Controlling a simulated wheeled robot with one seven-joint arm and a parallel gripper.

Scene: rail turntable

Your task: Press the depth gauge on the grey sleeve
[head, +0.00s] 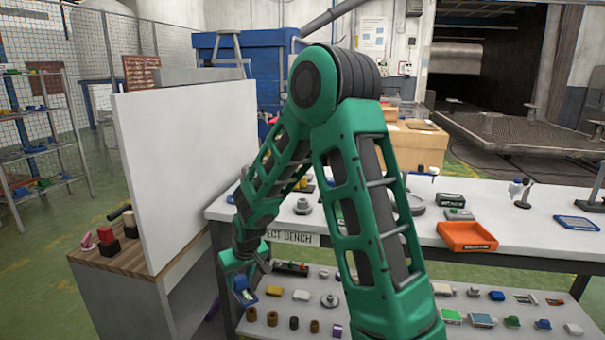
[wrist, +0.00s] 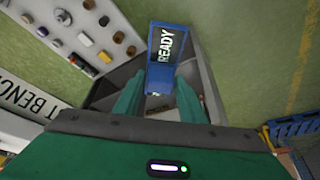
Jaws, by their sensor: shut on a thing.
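My gripper (head: 241,275) hangs low at the left front of the bench, in front of the lower shelf. It is shut on a blue device (head: 243,293), which I take for the depth gauge. In the wrist view the device (wrist: 160,55) shows a dark screen reading READY, between and beyond the green fingers of my gripper (wrist: 158,100). It is held in the air over the green floor. A grey round stepped piece (head: 303,206) stands on the bench top; I cannot tell whether it is the grey sleeve.
The lower shelf (head: 262,328) holds several small parts, including brown cylinders (head: 271,318) and a grey flanged piece (head: 330,300). An orange tray (head: 467,237) sits on the bench top (head: 530,228). A tall white panel (head: 190,180) stands on a cabinet to the left.

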